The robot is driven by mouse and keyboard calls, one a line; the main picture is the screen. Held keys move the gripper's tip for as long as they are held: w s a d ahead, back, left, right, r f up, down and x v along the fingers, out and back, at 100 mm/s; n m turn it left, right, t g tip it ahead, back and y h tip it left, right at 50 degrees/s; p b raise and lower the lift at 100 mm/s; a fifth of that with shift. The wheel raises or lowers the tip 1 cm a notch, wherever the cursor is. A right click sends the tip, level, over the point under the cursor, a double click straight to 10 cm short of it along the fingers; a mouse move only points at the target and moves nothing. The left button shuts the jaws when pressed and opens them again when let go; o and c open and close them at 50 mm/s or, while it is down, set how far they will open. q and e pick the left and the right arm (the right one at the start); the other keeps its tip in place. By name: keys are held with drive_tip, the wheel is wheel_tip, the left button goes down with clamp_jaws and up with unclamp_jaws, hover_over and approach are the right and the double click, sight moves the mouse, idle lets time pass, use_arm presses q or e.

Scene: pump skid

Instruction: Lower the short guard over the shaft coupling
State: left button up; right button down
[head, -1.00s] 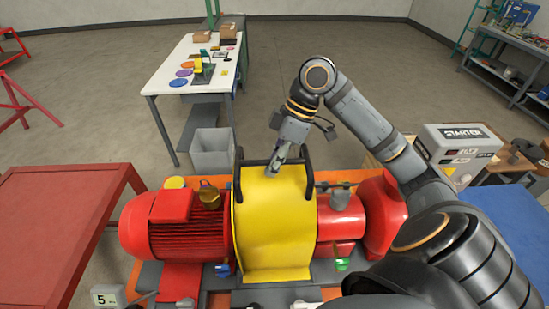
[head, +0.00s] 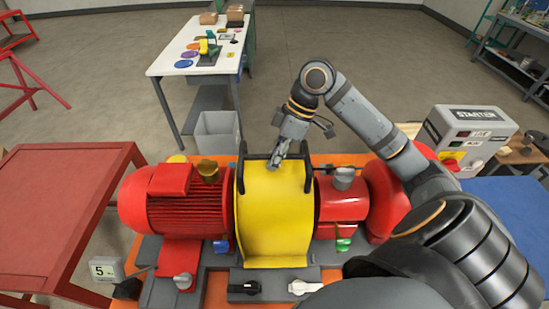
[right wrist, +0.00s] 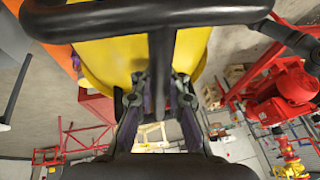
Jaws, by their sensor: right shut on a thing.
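The yellow short guard (head: 275,220), a curved cover with black bar handles on top, is between the red motor (head: 185,208) and the red pump-side housing (head: 341,205). My right gripper (head: 278,160) is at the top of the guard and shut on its black handle. In the right wrist view, the fingers (right wrist: 158,100) close around a black handle bar (right wrist: 162,65), with the yellow shell (right wrist: 105,60) behind. The shaft coupling is hidden by the guard. I cannot tell whether the guard's lower edges touch the base. My left gripper is not in view.
A black switch handle (head: 245,288) and a white one (head: 304,287) are in front of the guard. A grey starter box (head: 467,130) stands at right. A red table (head: 62,190) is at left, and a grey bin (head: 217,135) stands behind the skid.

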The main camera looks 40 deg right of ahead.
drive_tip(key=shift+f, duration=0.55)
idle(0.4)
drive_tip(key=c, duration=1.3)
unclamp_jaws()
drive_tip(key=shift+s+a, duration=0.1)
drive_tip(key=shift+s, duration=0.05)
drive_tip(key=v, duration=1.2)
